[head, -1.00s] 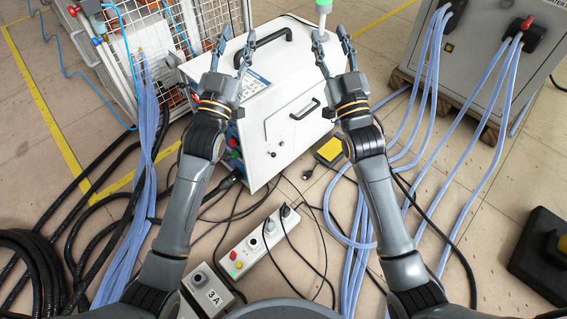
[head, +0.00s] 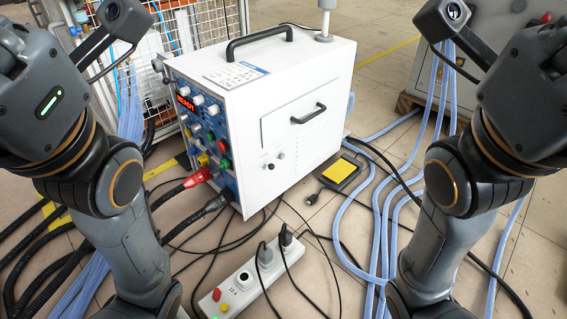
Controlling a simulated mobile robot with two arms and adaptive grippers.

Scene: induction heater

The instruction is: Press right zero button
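The white heater cabinet (head: 300,80) stands in the middle of the head view. Its narrow control panel (head: 195,105) faces left and carries a lit red display (head: 185,103), several pale knobs, a green button (head: 222,146), a red button (head: 223,164) and a yellow one (head: 203,159). The labels are too small to read, so I cannot tell which one is the right zero button. My two arms rise close to the camera at the left and right edges. Neither gripper's fingertips show, and nothing of mine touches the panel.
Red and black plugs with thick cables leave the panel's lower part. A power strip (head: 245,285) with a red button lies on the floor in front. A yellow pedal (head: 340,171) sits right of the cabinet. Blue hoses and black cables cross the floor. A wire cage stands behind left.

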